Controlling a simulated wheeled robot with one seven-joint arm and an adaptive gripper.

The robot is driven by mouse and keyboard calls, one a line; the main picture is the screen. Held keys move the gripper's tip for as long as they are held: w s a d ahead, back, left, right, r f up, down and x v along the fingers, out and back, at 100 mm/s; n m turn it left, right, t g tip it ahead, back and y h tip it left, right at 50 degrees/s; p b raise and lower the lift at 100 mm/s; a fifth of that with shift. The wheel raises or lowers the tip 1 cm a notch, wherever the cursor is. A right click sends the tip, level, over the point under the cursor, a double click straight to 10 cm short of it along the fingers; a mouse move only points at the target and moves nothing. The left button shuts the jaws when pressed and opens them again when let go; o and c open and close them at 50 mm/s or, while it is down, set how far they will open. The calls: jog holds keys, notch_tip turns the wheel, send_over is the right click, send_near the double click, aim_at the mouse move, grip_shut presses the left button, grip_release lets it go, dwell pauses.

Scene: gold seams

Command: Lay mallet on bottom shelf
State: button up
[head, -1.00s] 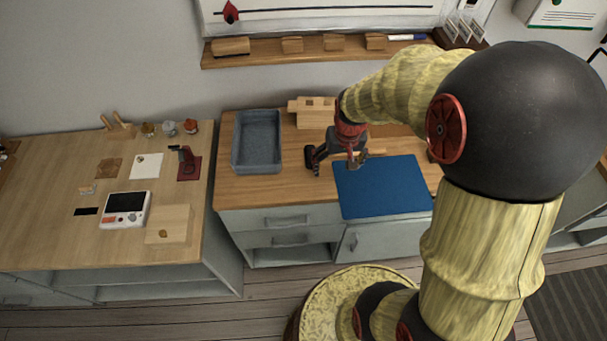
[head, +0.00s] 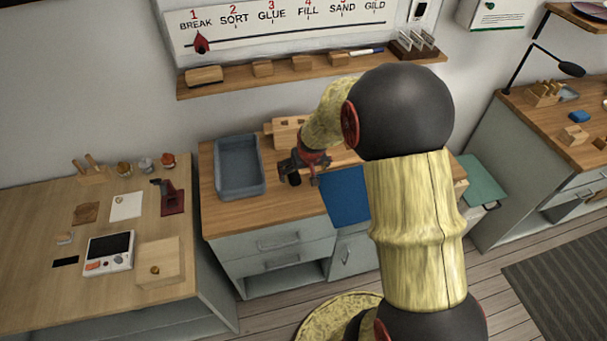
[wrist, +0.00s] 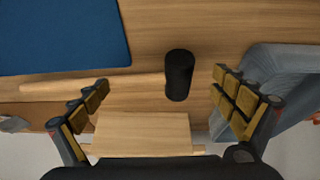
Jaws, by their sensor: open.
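The mallet lies on the wooden counter, with a black cylindrical head (wrist: 179,75) and a pale wooden handle (wrist: 90,87) pointing left in the wrist view. In the head view its dark head (head: 294,180) shows just below my gripper (head: 304,172). My gripper (wrist: 160,79) is open and empty, its fingers spread either side of the mallet head and part of the handle. I cannot tell how high the fingertips are above the counter. An open bottom shelf (head: 285,281) sits under the two drawers of this cabinet; its inside is partly dark.
A grey-blue tray (head: 239,168) stands left of my gripper, and a blue mat (head: 345,197) lies to the right. A wooden block (wrist: 145,130) is close to the mallet on the wall side. The left bench (head: 40,215) holds several tools. Floor is free before the cabinet.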

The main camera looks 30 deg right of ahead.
aim_at(303, 175)
jog(key=x, duration=0.3)
jog(key=shift+w+d+f+b, duration=0.1)
jog(key=shift+f+b, duration=0.05)
jog(key=shift+b, duration=0.2)
jog(key=c, duration=0.3)
jog(key=c, duration=1.2)
jog(key=shift+s+f, duration=0.1)
jog(key=shift+s, duration=0.15)
grip_shut()
